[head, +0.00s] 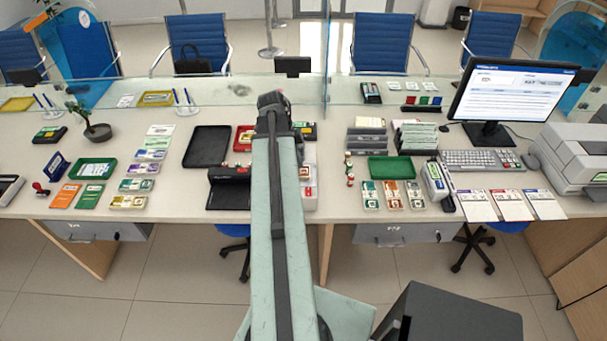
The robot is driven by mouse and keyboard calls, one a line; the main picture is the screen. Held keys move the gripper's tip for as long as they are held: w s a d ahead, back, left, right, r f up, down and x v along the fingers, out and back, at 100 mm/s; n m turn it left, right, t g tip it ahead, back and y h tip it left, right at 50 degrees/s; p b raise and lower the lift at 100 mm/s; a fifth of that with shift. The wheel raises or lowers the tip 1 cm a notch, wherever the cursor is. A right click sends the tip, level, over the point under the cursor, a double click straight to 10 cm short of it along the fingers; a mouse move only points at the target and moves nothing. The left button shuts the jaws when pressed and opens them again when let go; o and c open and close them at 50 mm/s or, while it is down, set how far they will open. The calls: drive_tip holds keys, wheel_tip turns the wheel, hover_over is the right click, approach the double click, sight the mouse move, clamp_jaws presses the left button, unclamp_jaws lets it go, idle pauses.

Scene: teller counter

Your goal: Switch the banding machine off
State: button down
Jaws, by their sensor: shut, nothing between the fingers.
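My arm stretches forward over the middle of the counter. My gripper (270,100) is at its far end, a small dark shape above the back part of the counter, near the glass screen. It is shut and empty, and touches nothing that I can make out. A pale machine with red marks (309,190), which looks like the banding machine, stands just right of my arm, nearer to me than the gripper. My arm hides its left part. I cannot make out its switch position. A black device (229,186) stands just left of my arm.
A black tray (208,146) lies left of my arm. Right of it stand grey stacked trays (366,138), a green tray (392,168) and small bottles (349,168). A monitor (510,92) and printer (575,155) are far right. A glass screen (420,92) runs along the back.

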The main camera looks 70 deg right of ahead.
sight(307, 189)
drive_tip(key=b+x, duration=0.8)
drive_tip(key=w+b+x, duration=0.1)
drive_tip(key=b+x, duration=0.3)
drive_tip(key=shift+f, duration=0.5)
drive_tip(key=shift+d+f+b, duration=0.1)
drive_tip(key=shift+f+b, duration=0.3)
drive_tip(key=shift+r, duration=0.1)
drive_tip(key=shift+w+d+f+b, duration=0.1)
drive_tip(key=shift+d+f+b, duration=0.05)
drive_tip(key=shift+f+b, duration=0.4)
drive_tip(key=shift+r, duration=0.15)
